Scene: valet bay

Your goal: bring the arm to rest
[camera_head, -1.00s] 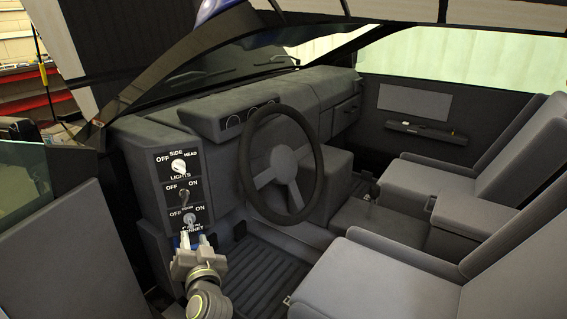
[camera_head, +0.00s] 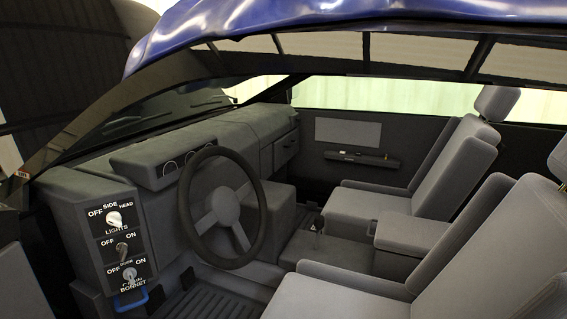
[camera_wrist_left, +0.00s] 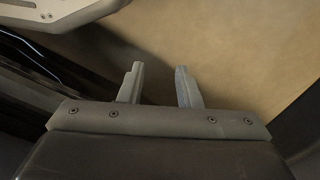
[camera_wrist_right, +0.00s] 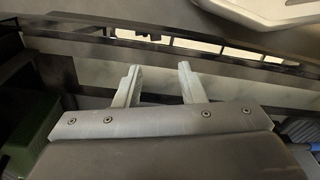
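My left gripper (camera_wrist_left: 160,85) shows in the left wrist view with its two fingers apart and nothing between them, over a plain tan surface. My right gripper (camera_wrist_right: 158,84) shows in the right wrist view, also with its fingers apart and empty, in front of a dark rail and a grey surface. Neither gripper shows in the head view. There, the control panel (camera_head: 118,238) carries a lights knob (camera_head: 114,219), a middle switch (camera_head: 121,248) and a bonnet switch (camera_head: 130,274). A blue handle (camera_head: 130,303) sits below the panel.
The steering wheel (camera_head: 221,208) stands right of the panel, before the dashboard (camera_head: 200,143). Grey seats (camera_head: 387,204) fill the right side. In the left wrist view a pale plate (camera_wrist_left: 65,10) lies at the upper left.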

